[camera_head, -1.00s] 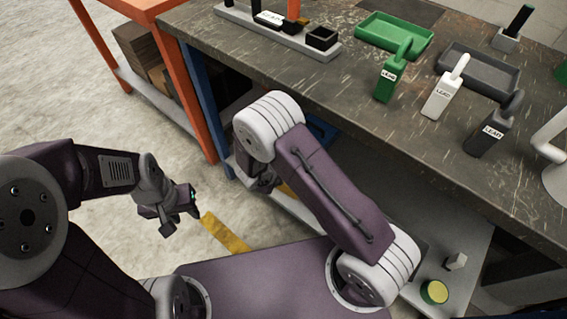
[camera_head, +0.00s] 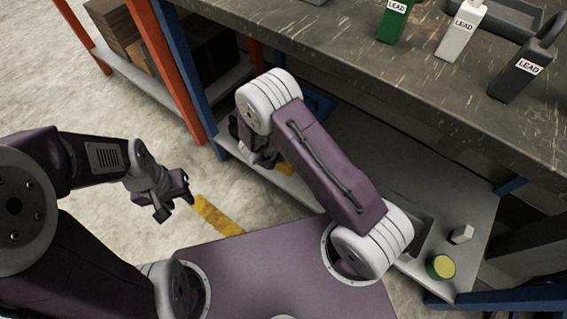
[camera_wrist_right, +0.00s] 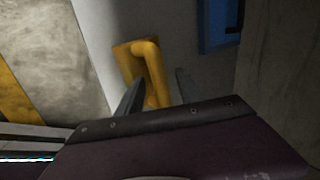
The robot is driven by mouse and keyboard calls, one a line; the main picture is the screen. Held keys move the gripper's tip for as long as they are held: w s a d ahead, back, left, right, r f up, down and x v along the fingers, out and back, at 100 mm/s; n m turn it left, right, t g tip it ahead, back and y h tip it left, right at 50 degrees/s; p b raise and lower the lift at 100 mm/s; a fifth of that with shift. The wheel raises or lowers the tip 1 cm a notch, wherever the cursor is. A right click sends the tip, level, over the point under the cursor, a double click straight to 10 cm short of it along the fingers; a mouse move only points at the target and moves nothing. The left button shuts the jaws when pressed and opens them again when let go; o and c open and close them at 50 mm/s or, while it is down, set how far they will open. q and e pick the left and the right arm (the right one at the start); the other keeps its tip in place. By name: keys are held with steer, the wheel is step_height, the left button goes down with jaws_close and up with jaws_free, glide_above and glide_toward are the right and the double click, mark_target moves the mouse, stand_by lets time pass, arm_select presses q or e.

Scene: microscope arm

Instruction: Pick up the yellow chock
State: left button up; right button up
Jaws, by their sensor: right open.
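The yellow chock (camera_wrist_right: 153,72) lies on the pale lower shelf in the right wrist view, with a raised, handle-like bar. In the head view only a small yellow part (camera_head: 285,169) shows beside my right arm. My right gripper (camera_wrist_right: 157,97) is open, its two dark fingertips on either side of the chock's near end. I cannot tell whether they touch it. In the head view my right gripper (camera_head: 262,152) is partly hidden by its own arm. My left gripper (camera_head: 174,204) hangs over the floor at left, fingers apart and empty.
The workbench top (camera_head: 400,75) overhangs the lower shelf (camera_head: 460,205). A blue item (camera_wrist_right: 218,22) lies beyond the chock. A green-and-yellow round object (camera_head: 440,267) and a small pale block (camera_head: 462,234) are on the shelf at right. Labelled LEAD blocks (camera_head: 463,30) stand on top.

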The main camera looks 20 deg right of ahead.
jaws_close()
stand_by(1.4)
